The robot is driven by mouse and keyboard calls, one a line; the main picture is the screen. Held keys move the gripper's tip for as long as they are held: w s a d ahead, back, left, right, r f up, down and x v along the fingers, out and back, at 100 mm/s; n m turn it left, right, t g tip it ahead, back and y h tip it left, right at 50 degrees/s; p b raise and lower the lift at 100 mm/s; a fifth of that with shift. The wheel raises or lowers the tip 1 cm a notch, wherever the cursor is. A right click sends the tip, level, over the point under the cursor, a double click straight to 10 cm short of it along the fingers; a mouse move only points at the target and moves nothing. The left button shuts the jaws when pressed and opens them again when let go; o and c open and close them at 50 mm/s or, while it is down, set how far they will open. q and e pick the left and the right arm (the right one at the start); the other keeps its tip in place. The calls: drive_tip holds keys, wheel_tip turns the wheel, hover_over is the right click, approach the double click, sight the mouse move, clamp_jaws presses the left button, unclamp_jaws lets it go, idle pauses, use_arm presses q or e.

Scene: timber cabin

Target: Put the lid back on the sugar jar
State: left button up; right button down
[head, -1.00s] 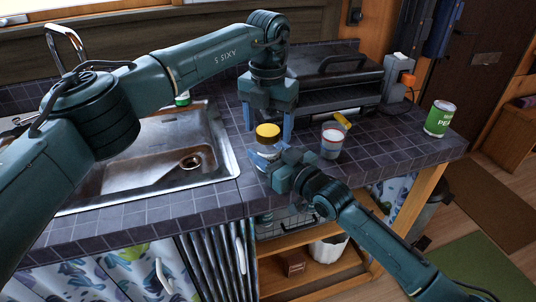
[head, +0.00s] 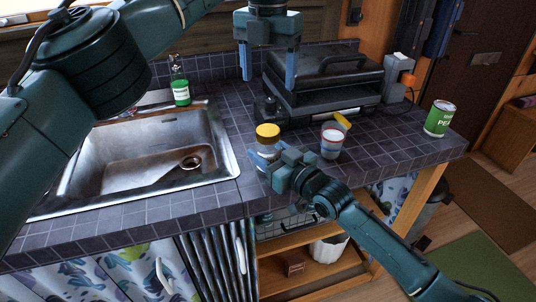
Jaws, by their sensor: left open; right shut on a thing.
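The sugar jar (head: 266,150) stands on the tiled counter, a small clear jar with pale contents. The yellow lid (head: 267,131) sits on top of its mouth and looks level; whether it is fully seated I cannot tell. My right gripper (head: 266,161) is shut on the jar's body from the front right and hides its lower part. My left gripper (head: 268,80) is open and empty, pointing down, well above the lid and apart from it.
A black grill (head: 322,85) is behind, a green can (head: 439,118) far right. The sink (head: 140,150) and a green bottle (head: 180,85) are left.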

drive_tip(key=c, duration=0.5)
unclamp_jaws()
drive_tip(key=shift+d, duration=0.1)
drive_tip(key=v, duration=1.3)
drive_tip(key=shift+s, duration=0.1)
